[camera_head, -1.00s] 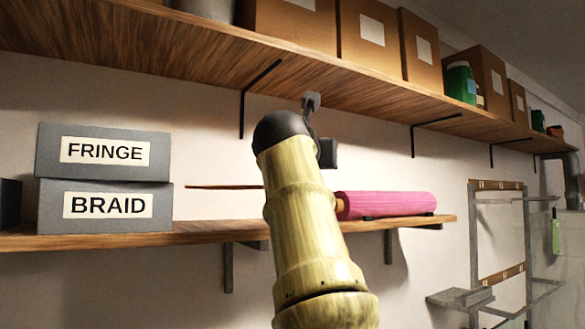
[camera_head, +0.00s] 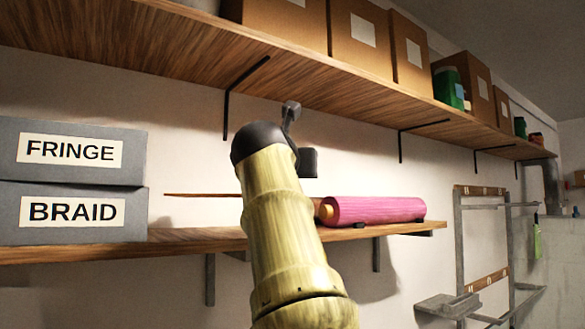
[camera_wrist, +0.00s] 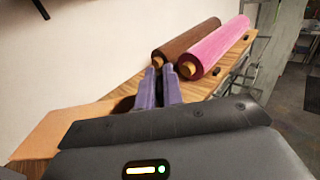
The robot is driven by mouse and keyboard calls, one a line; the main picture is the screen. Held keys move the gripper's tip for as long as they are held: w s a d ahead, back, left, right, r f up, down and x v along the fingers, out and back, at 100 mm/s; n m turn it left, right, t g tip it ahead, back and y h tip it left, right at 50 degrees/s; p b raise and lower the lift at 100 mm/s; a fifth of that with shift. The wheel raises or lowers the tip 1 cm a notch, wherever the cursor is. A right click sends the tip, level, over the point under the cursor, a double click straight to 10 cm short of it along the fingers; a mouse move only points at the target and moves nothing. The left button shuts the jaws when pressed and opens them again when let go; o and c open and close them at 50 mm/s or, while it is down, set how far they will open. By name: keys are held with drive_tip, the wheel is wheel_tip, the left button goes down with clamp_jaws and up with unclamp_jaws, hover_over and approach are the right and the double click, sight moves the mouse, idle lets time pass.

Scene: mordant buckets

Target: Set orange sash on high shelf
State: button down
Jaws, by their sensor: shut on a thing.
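The orange sash shows in the wrist view as a flat orange-brown sheet (camera_wrist: 68,126) reaching left from my gripper (camera_wrist: 158,75). In the head view a thin brown edge (camera_head: 203,195) left of my arm seems to be the same sheet, seen nearly edge-on. My gripper is shut on it; the grip itself is partly hidden by the fingers and wrist housing. In the head view my forearm hides the fingers. The high shelf (camera_head: 185,55) is the long wooden board above my arm, seen from below, so its top surface is hidden.
Cardboard boxes (camera_head: 355,40) and a green container (camera_head: 449,88) stand on the high shelf. The lower shelf (camera_head: 190,243) holds grey FRINGE (camera_head: 45,153) and BRAID (camera_head: 45,213) boxes and a pink roll (camera_head: 380,210). A brown roll (camera_wrist: 188,40) shows in the wrist view. Metal brackets (camera_head: 226,115) hang under the high shelf.

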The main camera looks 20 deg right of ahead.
drive_tip(key=shift+s+f, duration=0.15)
drive_tip(key=shift+f, duration=3)
drive_tip(key=shift+f+b, duration=0.5)
drive_tip(key=c, duration=1.5)
unclamp_jaws()
drive_tip(key=shift+a, duration=0.1)
drive_tip(key=shift+o, duration=0.2)
drive_tip(key=b+v, duration=0.8)
drive_tip(key=v, duration=0.9)
